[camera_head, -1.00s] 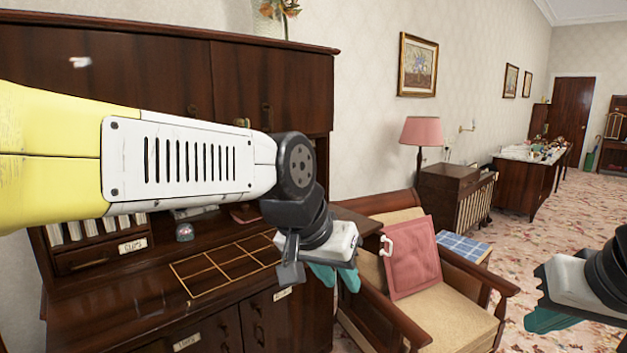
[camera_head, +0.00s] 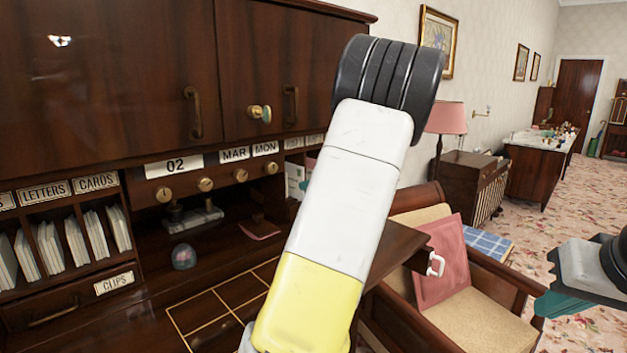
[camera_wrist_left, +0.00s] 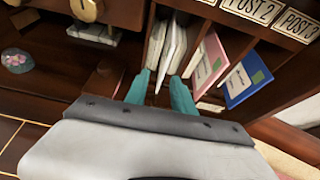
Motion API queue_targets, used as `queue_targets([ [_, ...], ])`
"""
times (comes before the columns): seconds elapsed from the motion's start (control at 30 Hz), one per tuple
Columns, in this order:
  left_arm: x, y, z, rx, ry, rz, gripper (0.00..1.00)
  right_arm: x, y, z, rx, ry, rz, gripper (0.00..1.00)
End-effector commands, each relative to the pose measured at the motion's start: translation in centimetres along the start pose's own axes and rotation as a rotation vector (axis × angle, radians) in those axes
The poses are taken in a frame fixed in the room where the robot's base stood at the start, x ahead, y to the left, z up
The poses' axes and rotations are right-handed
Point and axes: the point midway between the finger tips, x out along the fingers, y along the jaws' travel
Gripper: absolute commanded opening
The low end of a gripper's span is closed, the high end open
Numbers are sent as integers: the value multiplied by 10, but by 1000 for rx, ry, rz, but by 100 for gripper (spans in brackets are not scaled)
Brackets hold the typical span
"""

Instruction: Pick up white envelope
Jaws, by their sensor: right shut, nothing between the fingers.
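White envelopes (camera_wrist_left: 174,50) stand leaning in an open slot of the desk, at the upper middle of the left wrist view. Part of this white paper also shows in the head view (camera_head: 295,180), beside my left arm, which hides the rest. My left gripper (camera_wrist_left: 160,90) is open in the left wrist view. Its teal fingers point into that slot, with the lower ends of the envelopes between or just beyond the tips; contact cannot be told. In the head view my arm hides this gripper. My right gripper (camera_head: 545,305) is shut and empty at the right, away from the desk.
Pink (camera_wrist_left: 207,64) and blue (camera_wrist_left: 246,79) folders stand right of the envelopes behind a divider. More white papers (camera_head: 77,243) fill the slots marked LETTERS and CARDS. A glass paperweight (camera_head: 184,257) sits on the desk. An armchair (camera_head: 490,310) stands at the right.

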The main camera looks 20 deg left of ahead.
Motion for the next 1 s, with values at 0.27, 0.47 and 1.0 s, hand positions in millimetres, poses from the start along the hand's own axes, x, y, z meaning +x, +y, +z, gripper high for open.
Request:
queue_targets([
  [0.27,26,-4,4,31,-24,0,30,0,0,0,0,0,0,0],
  [0.47,54,-5,5,29,-23,0,30,0,0,0,0,0,0,0],
  [1.0,78,-6,5,26,-20,-3,12,0,0,0,0,0,0,0],
])
